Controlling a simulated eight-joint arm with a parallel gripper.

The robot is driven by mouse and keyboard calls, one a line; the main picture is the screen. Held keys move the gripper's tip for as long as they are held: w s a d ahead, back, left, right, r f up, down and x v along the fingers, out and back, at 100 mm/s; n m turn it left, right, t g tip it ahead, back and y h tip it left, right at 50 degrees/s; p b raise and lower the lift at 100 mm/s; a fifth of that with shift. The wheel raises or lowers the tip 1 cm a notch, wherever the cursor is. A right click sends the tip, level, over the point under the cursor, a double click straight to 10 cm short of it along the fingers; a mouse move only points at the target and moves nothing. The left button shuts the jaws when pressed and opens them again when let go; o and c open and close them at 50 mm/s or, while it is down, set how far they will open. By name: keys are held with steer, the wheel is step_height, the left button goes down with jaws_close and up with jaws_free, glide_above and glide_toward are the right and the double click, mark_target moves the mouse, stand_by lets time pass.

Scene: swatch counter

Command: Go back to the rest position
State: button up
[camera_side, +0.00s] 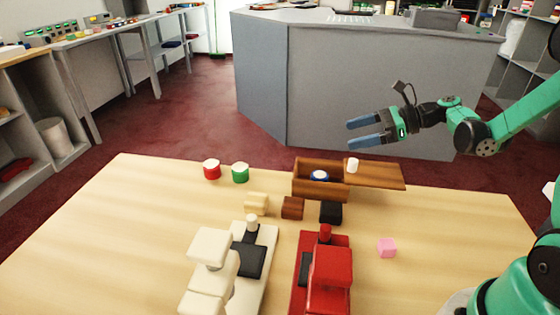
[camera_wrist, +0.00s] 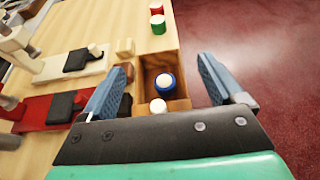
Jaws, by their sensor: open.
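My gripper (camera_side: 350,134) is open and empty, raised above the far right edge of the table, clear of everything on it. In the wrist view its two blue fingers stand wide apart (camera_wrist: 163,64) with nothing held between them. The wooden box (camera_side: 306,187) below has its top partly uncovered. A blue and white round piece (camera_side: 320,176) sits inside it, also visible in the wrist view (camera_wrist: 165,82). A flat brown lid (camera_side: 382,177) with a white knob (camera_side: 352,165) extends to the box's right.
Red (camera_side: 211,170) and green (camera_side: 240,173) white-topped pieces stand at the back. Cream (camera_side: 256,204), brown (camera_side: 292,207), black (camera_side: 330,212) and pink (camera_side: 387,247) blocks lie on the table (camera_side: 130,235). White (camera_side: 210,248) and red (camera_side: 332,270) devices stand in front. A grey counter (camera_side: 370,90) is behind.

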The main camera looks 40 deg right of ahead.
steer(key=shift+a+n, duration=0.3)
steer(key=shift+a, duration=0.05)
steer(key=s+a+r+n+g+h, duration=0.1)
steer(key=s+a+n+h, duration=0.3)
steer(key=n, duration=0.9)
steer(key=s+a+r+n+g+h, duration=0.1)
steer(key=s+a+n+h, duration=0.3)
steer(key=n, duration=0.9)
steer(key=shift+s+a+h, duration=0.4)
steer(key=shift+s+h, duration=0.25)
steer(key=shift+h, duration=0.05)
